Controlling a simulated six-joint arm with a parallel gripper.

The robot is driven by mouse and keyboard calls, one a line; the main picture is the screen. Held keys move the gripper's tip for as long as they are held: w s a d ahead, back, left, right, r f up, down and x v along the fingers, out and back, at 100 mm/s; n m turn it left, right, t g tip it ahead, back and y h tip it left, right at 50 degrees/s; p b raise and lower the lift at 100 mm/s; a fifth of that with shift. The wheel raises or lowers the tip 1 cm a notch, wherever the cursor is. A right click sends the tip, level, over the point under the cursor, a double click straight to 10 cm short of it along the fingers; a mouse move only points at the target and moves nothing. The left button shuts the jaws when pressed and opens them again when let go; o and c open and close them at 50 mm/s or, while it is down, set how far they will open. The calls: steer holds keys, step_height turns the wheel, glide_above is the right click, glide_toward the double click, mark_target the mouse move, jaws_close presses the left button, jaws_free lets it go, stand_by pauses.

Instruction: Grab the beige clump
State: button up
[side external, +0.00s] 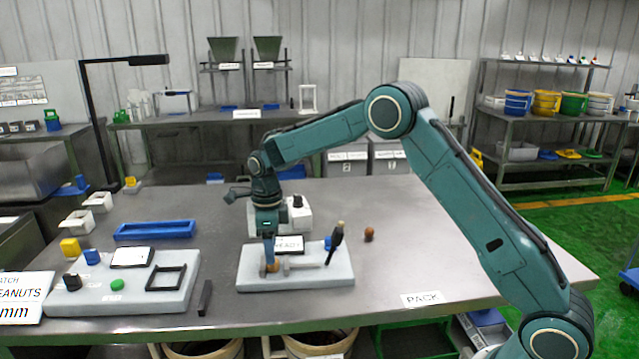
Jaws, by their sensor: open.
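My teal gripper (269,260) points down at the left part of a pale block-like board (295,281) on the steel table. It is open. A small tan-beige lump (272,266) shows at the fingertips, low over the board, and is partly hidden by them. It looks like the beige clump, but it is too small to be sure. I cannot tell whether the fingers touch it.
A brown ball (369,234) lies to the right. A second pale board (125,283) and a blue tray (154,230) are left. The right tabletop is mostly clear.

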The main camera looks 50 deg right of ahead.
steer(key=shift+f, duration=2.1)
steer(key=c, duration=1.1)
step_height(320, 180, up, 20)
steer(key=shift+r, duration=0.1)
